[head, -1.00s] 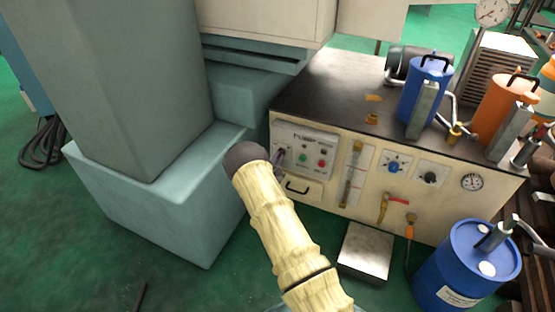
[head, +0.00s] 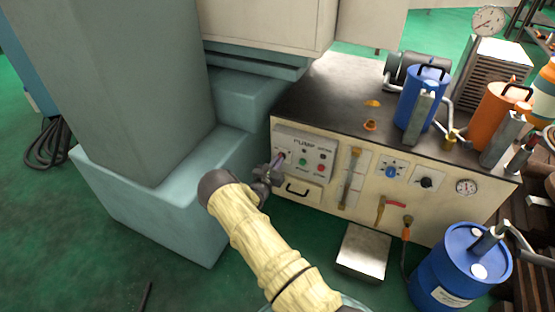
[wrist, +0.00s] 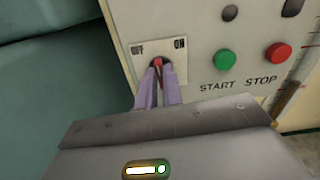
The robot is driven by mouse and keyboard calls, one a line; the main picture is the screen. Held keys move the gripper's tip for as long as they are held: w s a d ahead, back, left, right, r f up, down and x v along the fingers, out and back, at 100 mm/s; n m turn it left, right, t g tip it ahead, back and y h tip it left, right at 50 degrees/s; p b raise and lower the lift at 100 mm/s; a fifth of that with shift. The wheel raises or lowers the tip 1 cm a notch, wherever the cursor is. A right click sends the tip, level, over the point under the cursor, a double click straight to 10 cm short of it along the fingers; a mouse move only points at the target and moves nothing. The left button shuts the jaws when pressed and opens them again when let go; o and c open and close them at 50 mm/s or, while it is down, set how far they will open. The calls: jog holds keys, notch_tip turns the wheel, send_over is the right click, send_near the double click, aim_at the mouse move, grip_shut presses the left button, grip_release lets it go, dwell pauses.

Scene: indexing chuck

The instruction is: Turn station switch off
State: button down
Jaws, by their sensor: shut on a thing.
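The station switch is a small red lever (wrist: 157,63) on a pale plate (wrist: 172,50) marked OFF at left and ON at right. In the wrist view my gripper (wrist: 158,78) has its two purple fingers closed around the lever, whose tip shows between them. The fingers hide the lower part of the lever, so I cannot tell its exact setting. In the head view my gripper (head: 277,162) reaches the left end of the pump control panel (head: 312,146), and the lever itself is too small to make out.
Green START (wrist: 225,60) and red STOP (wrist: 278,52) buttons sit right of the switch. A drawer handle (head: 297,190) is below the panel. A large grey-green machine base (head: 150,200) stands close on the left. A blue drum (head: 462,262) stands at the right.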

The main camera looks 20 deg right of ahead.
jog(key=n, duration=0.1)
jog(key=n+p, duration=0.1)
jog(key=n, duration=0.1)
jog(key=n+p, duration=0.1)
jog(key=n, duration=0.1)
jog(key=shift+s+a+f, duration=0.1)
jog(key=shift+f, duration=0.2)
jog(key=c, duration=1.5)
grip_release()
jog(key=shift+c, duration=0.2)
jog(key=shift+r, duration=0.1)
jog(key=p+v, duration=0.5)
jog(key=v, duration=1.2)
jog(key=shift+a+p, duration=0.2)
jog(key=shift+p, duration=0.1)
